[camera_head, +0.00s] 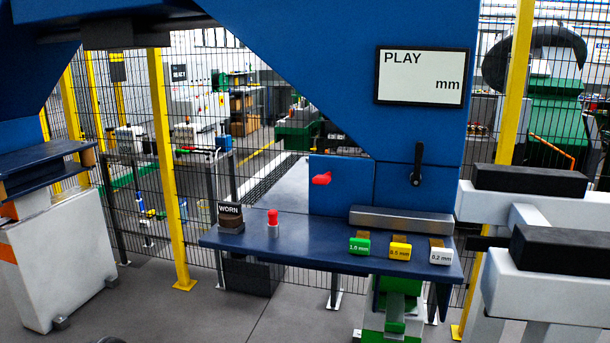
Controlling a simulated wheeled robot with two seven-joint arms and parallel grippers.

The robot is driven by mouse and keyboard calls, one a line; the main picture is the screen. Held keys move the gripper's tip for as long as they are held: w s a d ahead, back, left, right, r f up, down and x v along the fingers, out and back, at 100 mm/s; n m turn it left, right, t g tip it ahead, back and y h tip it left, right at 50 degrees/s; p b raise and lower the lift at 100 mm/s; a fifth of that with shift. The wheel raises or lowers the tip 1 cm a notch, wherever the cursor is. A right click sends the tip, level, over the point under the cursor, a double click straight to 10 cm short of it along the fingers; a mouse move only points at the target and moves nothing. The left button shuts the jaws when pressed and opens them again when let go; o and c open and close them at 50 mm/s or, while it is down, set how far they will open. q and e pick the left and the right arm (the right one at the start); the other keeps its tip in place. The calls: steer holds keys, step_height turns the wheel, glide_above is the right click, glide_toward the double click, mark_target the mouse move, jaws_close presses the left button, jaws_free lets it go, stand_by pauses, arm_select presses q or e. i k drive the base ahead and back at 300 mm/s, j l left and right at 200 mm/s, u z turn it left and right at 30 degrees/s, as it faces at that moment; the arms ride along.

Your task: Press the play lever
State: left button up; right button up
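A black lever (417,165) hangs on the upright blue machine panel, with its pivot at the top and its handle pointing down. It is below a white display (420,76) that reads "PLAY" and "mm", with no number showing. A red knob (321,179) sticks out from a lower blue panel left of the lever. Neither of my grippers shows in this view, and nothing touches the lever.
A dark blue shelf (300,250) holds a "WORN" block (230,217), a red-topped button (272,222) and green, yellow and white gauge tags (400,247). White beams with black pads (530,180) stand at right. A pale cabinet (60,265) stands at left.

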mark_target(325, 179)
steer(key=j+z, duration=0.1)
steer(key=z, duration=0.4)
steer(key=i+j+z, duration=0.1)
steer(key=j+z, duration=0.35)
steer(key=j, duration=0.35)
steer(key=j+z, duration=0.45)
steer(key=j, duration=0.4)
steer(key=k+j, duration=0.1)
steer(key=j, duration=0.75)
steer(key=j+z, duration=0.1)
steer(key=j, duration=0.7)
steer(key=k, duration=0.05)
